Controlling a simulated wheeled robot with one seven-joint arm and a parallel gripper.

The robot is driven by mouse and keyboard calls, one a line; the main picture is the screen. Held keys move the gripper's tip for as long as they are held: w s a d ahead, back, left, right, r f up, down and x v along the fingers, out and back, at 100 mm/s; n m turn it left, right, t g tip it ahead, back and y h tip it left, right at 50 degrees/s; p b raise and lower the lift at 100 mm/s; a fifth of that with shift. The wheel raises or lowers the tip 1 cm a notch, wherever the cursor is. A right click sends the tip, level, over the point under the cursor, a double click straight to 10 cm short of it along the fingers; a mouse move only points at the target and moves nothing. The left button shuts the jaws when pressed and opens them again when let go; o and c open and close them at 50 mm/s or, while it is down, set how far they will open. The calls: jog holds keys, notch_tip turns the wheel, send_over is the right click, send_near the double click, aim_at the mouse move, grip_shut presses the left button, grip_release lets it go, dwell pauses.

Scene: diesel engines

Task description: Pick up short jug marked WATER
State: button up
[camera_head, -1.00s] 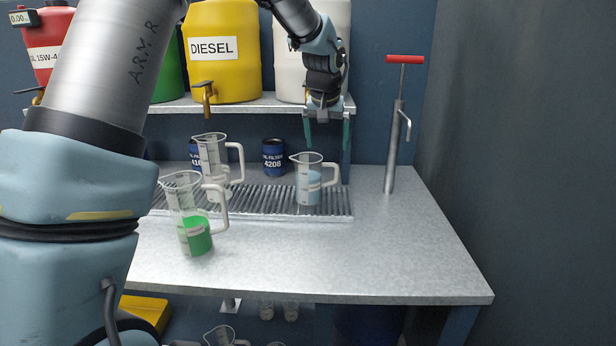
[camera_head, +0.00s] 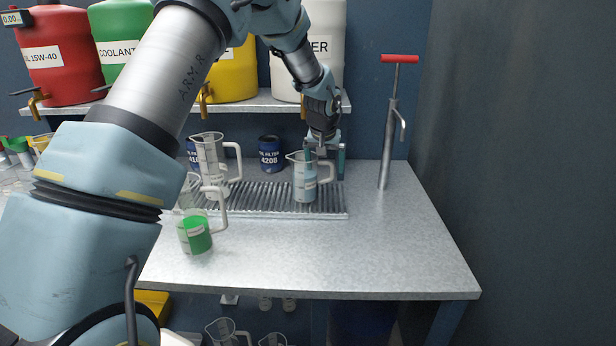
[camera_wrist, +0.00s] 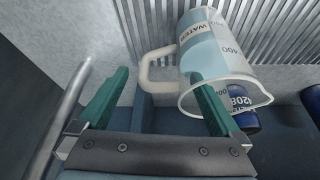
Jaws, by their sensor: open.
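The short jug marked WATER (camera_head: 305,180) stands upright on the ribbed drain tray, holding pale blue liquid, with its white handle to the right. In the wrist view the jug (camera_wrist: 215,50) shows its WATER label and its handle (camera_wrist: 158,66) pointing left. My gripper (camera_head: 325,160) is open at the jug's upper right side, around handle height. In the wrist view my gripper (camera_wrist: 155,100) has its green fingers spread, with the handle beyond and between them; the right finger overlaps the jug's rim. I cannot tell whether it touches.
A taller clear jug (camera_head: 211,160) and a jug with green liquid (camera_head: 195,235) stand to the left. A blue oil filter (camera_head: 270,153) is behind. A pump with a red handle (camera_head: 390,130) stands to the right.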

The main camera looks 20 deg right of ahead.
jog(key=shift+c, duration=0.4)
grip_shut()
dwell(0.4)
